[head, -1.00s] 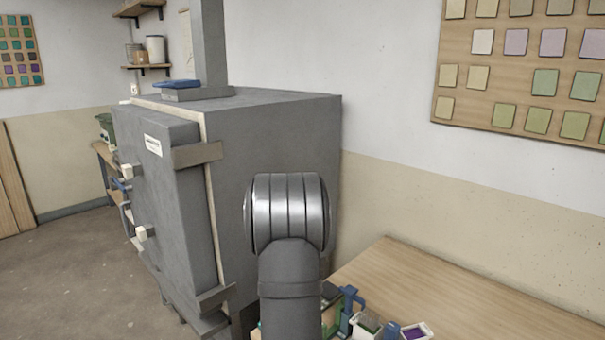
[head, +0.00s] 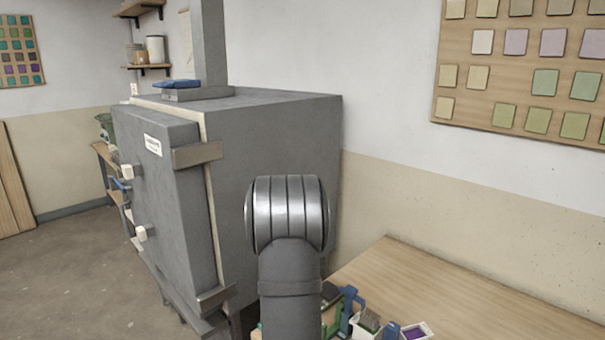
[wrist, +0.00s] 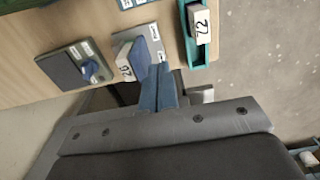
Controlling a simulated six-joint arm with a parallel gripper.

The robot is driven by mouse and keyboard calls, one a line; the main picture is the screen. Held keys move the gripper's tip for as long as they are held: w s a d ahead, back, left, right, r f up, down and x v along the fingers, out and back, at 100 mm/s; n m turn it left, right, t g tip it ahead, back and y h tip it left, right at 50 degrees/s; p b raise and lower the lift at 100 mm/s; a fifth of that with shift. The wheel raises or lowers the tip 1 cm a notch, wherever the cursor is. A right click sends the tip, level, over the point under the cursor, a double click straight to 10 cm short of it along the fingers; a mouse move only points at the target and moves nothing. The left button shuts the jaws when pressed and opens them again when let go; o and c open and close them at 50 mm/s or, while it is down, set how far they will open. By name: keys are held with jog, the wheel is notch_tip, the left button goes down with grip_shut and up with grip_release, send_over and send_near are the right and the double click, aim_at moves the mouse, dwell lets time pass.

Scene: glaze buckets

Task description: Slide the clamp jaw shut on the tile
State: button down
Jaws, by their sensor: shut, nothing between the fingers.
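In the wrist view, a pale grey plate (wrist: 120,37) carries a blue block (wrist: 155,48), which looks like the clamp jaw, and a white tile (wrist: 126,66) marked with a number. The tile stands on the left of the block; a narrow strip of plate seems to show between them. My gripper (wrist: 158,74) is shut and empty, its two blue fingers together. The fingertips are at the lower edge of the blue block; I cannot tell whether they touch it. In the head view my arm hides the gripper, and a blue upright part (head: 349,303) shows beside the arm.
A teal tray (wrist: 190,48) with another numbered tile (wrist: 202,24) lies right of the plate. A dark grey panel with a blue knob (wrist: 92,70) lies left. Small containers (head: 415,331) stand on the wooden table (head: 470,300), whose right part is clear. A grey kiln (head: 270,140) stands behind.

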jog(key=shift+f, duration=0.95)
jog(key=shift+w+d, duration=0.15)
jog(key=shift+w+d, duration=0.4)
notch_tip(320, 180, up, 7)
jog(key=shift+s+a, duration=0.2)
jog(key=shift+a, duration=0.05)
jog(key=f, duration=0.7)
jog(key=shift+w+d, duration=0.15)
jog(key=shift+d, duration=0.05)
jog(key=shift+s+a, duration=0.25)
jog(key=shift+w+r, duration=0.1)
